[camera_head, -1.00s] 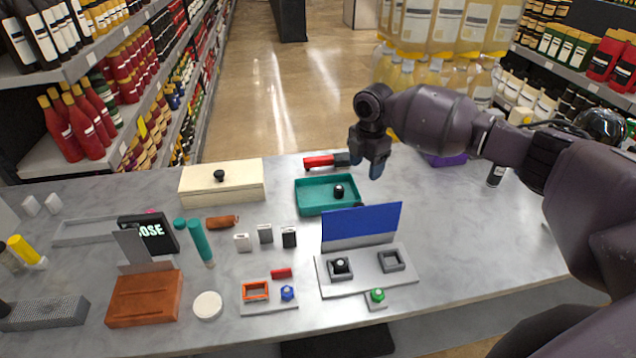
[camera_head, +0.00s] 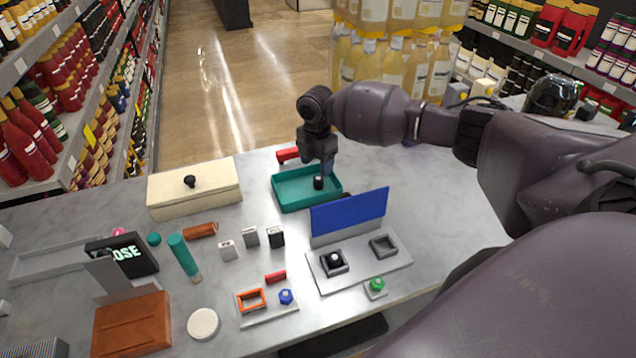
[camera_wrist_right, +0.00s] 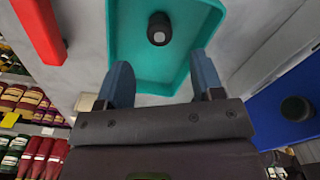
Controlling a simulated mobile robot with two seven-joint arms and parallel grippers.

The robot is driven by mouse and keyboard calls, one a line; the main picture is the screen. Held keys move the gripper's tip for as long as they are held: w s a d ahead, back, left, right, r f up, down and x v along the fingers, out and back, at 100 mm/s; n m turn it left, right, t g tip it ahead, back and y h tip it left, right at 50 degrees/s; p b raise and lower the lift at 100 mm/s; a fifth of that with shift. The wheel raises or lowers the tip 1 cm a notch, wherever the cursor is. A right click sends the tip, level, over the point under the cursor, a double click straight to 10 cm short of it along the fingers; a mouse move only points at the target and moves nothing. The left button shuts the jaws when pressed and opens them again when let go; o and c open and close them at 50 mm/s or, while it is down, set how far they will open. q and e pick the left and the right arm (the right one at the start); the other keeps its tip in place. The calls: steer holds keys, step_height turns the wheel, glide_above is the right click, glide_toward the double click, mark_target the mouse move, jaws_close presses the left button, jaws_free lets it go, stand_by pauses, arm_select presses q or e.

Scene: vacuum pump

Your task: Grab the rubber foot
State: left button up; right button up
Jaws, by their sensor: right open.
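The rubber foot, a small black cylinder with a pale round centre, stands in the teal tray (camera_head: 283,203); I see the foot (camera_head: 319,183) just below my right gripper (camera_head: 318,168). In the right wrist view the foot (camera_wrist_right: 159,29) is a little beyond the blue fingertips of the open gripper (camera_wrist_right: 160,75), roughly midway between them and not touched. The teal tray also shows there (camera_wrist_right: 125,40). A similar black part with a pale top (camera_head: 334,258) sits in the left grey socket of the fixture plate. My left gripper is not in view.
A blue upright panel (camera_head: 350,212) stands right of the tray, behind the grey fixture plate (camera_head: 330,284). A cream box (camera_head: 195,192) is to the left. A red-handled tool (camera_head: 288,154) lies behind the tray. The marble table is clear to the right.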

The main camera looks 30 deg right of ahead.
mark_target(319, 178)
steer(key=shift+d+f, duration=0.2)
steer(key=shift+f, duration=1.15)
steer(key=shift+d+f, duration=0.15)
steer(key=shift+f, duration=1.2)
steer(key=c, duration=1)
